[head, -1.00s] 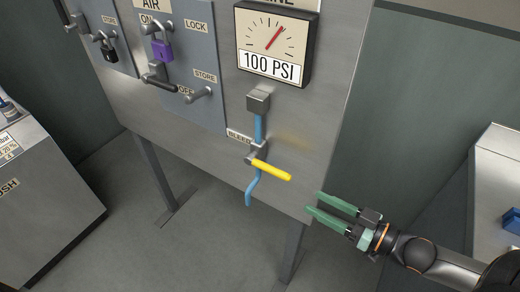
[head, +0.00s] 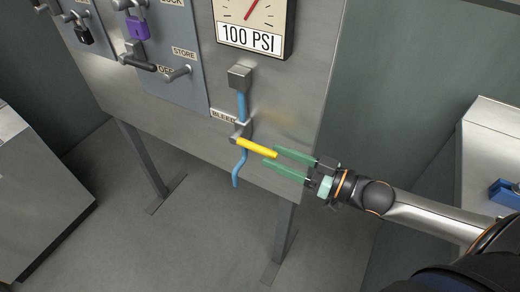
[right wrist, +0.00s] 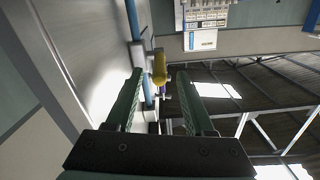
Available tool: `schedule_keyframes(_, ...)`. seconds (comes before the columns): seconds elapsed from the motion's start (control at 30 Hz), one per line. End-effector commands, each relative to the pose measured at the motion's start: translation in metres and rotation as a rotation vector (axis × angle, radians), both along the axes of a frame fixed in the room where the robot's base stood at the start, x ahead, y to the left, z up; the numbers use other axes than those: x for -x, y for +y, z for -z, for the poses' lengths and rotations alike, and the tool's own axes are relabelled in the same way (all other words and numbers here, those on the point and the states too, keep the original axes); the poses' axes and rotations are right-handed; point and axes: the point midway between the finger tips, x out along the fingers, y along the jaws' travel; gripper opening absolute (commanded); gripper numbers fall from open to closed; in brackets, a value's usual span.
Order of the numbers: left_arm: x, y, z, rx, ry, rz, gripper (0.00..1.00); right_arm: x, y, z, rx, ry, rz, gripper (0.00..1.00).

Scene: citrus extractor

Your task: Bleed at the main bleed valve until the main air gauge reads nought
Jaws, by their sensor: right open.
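The bleed valve's yellow handle (head: 257,147) sticks out to the right from a blue pipe (head: 242,105) under the gauge, beside a BLEED label (head: 223,116). The main air gauge (head: 252,30) reads 100 PSI, with a red needle; its top is cut off. My right gripper (head: 270,156) is open, its green fingertips close to the free end of the yellow handle. In the right wrist view the handle (right wrist: 159,69) shows ahead between the two fingers, nearer the left one. I cannot tell whether a finger touches it. My left gripper is out of view.
A purple padlock (head: 137,27) hangs on the air panel at the upper left, above a black lever (head: 138,64). Panel legs (head: 140,155) stand below. A grey cabinet (head: 40,195) is at the left and a pale bench (head: 490,140) at the right.

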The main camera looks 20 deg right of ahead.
Motion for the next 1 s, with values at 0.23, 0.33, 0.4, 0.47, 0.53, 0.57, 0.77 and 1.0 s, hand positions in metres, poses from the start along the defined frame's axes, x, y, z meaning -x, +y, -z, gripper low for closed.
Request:
schedule_keyframes(0.23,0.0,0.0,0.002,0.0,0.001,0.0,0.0,-0.023,0.017,-0.001,0.0,-0.005,0.0,0.53)
schedule_keyframes(0.33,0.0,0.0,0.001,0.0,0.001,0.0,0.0,-0.031,0.023,-0.001,0.0,-0.003,0.003,0.53)
schedule_keyframes(0.4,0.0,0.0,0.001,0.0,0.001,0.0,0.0,-0.034,0.026,0.0,0.0,-0.002,0.0,0.53)
schedule_keyframes(0.47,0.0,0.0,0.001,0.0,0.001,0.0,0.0,-0.036,0.028,0.0,0.0,-0.002,0.0,0.53)
schedule_keyframes(0.53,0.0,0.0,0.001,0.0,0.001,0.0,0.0,-0.038,0.03,0.0,0.001,-0.001,0.0,0.53)
schedule_keyframes(0.57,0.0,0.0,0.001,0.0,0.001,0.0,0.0,-0.039,0.03,0.0,0.001,-0.001,0.0,0.53)
schedule_keyframes(0.77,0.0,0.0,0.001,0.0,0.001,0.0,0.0,-0.04,0.031,0.001,0.002,0.0,0.001,0.53)
schedule_keyframes(1.0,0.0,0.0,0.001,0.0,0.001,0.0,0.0,-0.039,0.031,0.0,0.001,0.0,0.0,0.39)
